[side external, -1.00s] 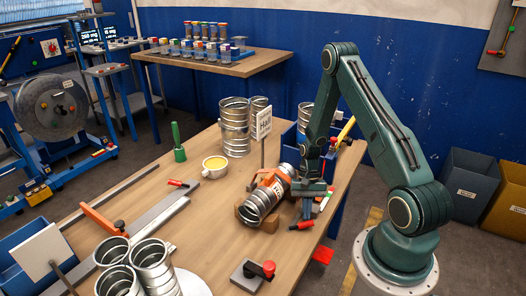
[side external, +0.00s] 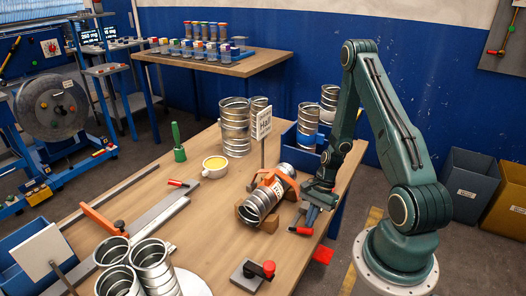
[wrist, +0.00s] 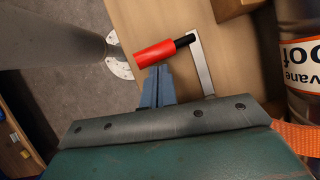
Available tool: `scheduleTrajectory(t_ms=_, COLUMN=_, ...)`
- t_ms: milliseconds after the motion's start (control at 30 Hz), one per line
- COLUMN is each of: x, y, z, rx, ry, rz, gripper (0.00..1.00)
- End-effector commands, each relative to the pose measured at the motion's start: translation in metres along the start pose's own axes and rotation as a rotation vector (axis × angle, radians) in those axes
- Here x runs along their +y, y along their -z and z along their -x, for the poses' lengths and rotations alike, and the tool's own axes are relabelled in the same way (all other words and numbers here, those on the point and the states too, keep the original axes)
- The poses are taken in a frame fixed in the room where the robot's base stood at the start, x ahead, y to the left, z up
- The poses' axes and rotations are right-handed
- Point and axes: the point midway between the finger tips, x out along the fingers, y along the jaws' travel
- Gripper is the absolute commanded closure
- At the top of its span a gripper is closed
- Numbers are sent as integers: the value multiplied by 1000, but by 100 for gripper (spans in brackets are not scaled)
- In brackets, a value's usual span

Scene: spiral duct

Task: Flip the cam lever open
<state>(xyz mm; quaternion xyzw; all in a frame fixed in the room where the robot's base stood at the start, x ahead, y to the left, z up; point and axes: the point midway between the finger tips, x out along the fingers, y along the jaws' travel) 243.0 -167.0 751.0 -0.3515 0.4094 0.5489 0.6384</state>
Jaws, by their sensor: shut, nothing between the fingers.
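The cam lever's red handle (wrist: 155,52) and its bent grey metal arm (wrist: 203,68) lie over the wooden table in the wrist view. The handle also shows in the side view (side external: 301,231), to the front right of the clamped duct. My gripper (wrist: 158,76) is shut and empty, its blue fingertips just short of the handle; I cannot tell whether they touch. In the side view my gripper (side external: 312,214) is low beside the lever. The silver spiral duct (side external: 257,208) lies tilted in a wooden cradle (side external: 243,217) with an orange strap (side external: 271,181) over it.
A sign on a post (side external: 262,125) stands behind the duct. A blue bin (side external: 291,137) with ducts is at the back right. The table's right edge is close.

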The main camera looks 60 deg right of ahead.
Motion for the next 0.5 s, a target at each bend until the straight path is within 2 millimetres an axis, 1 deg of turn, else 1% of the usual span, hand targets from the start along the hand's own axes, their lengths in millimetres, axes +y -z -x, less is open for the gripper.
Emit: scheduleTrajectory(t_ms=500, x=14, y=-22, z=-10, rx=0, ry=-5, rz=10, gripper=100)
